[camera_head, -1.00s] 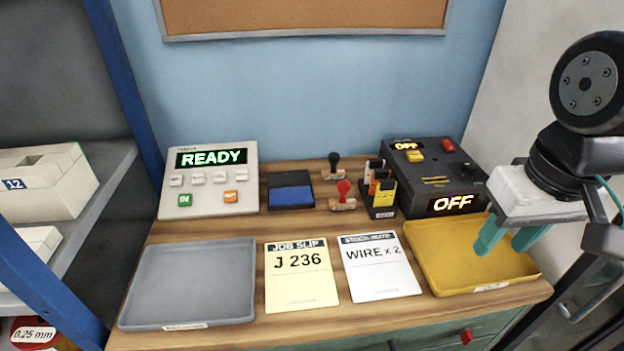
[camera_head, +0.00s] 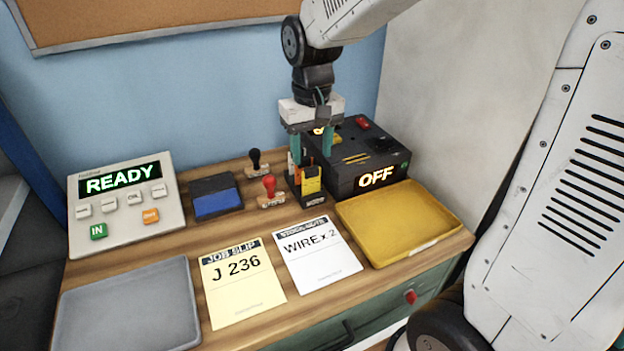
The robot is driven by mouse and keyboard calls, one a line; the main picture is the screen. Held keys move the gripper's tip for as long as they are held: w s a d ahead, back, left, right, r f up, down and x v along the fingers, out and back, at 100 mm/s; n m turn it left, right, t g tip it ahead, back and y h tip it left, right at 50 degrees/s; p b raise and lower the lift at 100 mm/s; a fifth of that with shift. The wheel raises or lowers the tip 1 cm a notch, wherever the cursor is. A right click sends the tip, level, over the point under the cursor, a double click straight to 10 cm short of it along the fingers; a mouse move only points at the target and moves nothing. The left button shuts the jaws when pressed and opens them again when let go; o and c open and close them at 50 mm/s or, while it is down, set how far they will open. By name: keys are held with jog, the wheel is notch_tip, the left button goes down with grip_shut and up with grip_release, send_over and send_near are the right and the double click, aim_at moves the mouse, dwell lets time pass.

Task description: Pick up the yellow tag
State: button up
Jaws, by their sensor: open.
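The yellow tag (camera_head: 312,187) stands upright at the front of a small dark rack (camera_head: 314,202), to the left of the black box. An orange tag (camera_head: 304,172) shows just behind it, and part of a pale tag (camera_head: 291,165) shows farther back. My gripper (camera_head: 312,160) points down at the rack. It is open, with one teal finger to each side of the tags' upper area. I cannot tell whether the fingers touch any tag or how far behind the yellow tag they are.
The black box (camera_head: 394,166) reading OFF stands close on the right of the gripper. Red (camera_head: 269,189) and black (camera_head: 256,162) handled stamps stand on the left. A yellow tray (camera_head: 440,222), job slip (camera_head: 245,292), stock note (camera_head: 325,268) and grey tray (camera_head: 130,315) lie in front.

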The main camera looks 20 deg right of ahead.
aim_at(311, 168)
notch_tip(311, 168, down, 7)
jog(key=shift+s+a+f, duration=0.1)
jog(key=shift+f, duration=0.1)
jog(key=shift+c, duration=0.3)
jog(key=c, duration=0.7)
